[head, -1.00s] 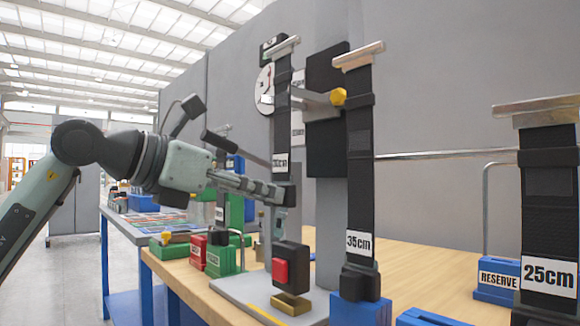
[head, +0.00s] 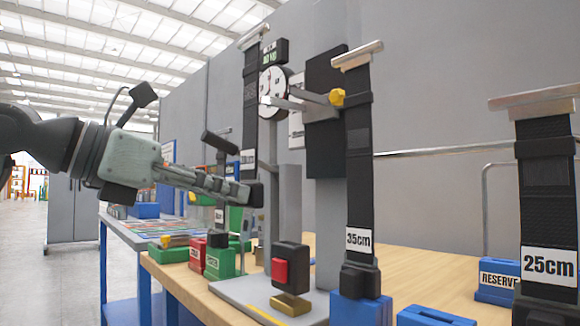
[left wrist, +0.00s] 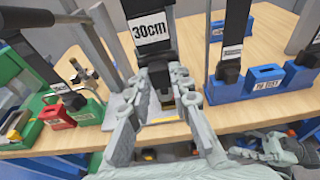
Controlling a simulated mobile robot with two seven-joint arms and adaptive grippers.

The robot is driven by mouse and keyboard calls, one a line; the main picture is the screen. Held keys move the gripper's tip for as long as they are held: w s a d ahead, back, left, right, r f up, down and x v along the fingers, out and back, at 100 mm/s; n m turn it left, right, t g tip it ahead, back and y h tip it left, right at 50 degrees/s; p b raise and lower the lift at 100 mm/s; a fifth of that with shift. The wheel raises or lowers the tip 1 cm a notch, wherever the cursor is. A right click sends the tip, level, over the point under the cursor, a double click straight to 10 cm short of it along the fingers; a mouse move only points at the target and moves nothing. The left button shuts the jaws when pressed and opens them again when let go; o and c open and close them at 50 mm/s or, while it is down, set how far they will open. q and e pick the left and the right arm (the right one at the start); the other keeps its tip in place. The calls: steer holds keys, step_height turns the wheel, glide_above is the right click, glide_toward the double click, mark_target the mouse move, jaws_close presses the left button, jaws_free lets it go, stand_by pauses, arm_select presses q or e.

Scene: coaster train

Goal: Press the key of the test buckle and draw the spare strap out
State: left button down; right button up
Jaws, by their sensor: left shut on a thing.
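The spare strap (head: 250,105), black with a 30cm label, hangs from a metal bar at the top. My left gripper (head: 252,193) is shut on its black lower end; the left wrist view shows the strap (left wrist: 152,32) running up from between the fingers (left wrist: 158,92). The test buckle (head: 291,254), black with a red key (head: 280,272), stands upright on a grey base plate (head: 250,292). The strap end is apart from the buckle, above and left of it. Its tip is hidden. What looks like my right gripper (left wrist: 270,150) shows low in the left wrist view, its jaws unclear.
A 35cm strap (head: 360,190) stands in a blue block (head: 362,311) right of the buckle, and a 25cm strap (head: 548,180) stands far right. A dial gauge (head: 273,84) and grey posts stand behind. Red (head: 197,253) and green blocks (head: 219,262) lie left of the plate.

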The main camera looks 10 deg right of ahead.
arm_select(q)
steer(key=s+a, duration=0.1)
steer(key=s+a+b, duration=0.1)
steer(key=a, duration=0.1)
steer(key=shift+s+a, duration=0.2)
steer(key=shift+a, duration=0.1)
stand_by(0.3)
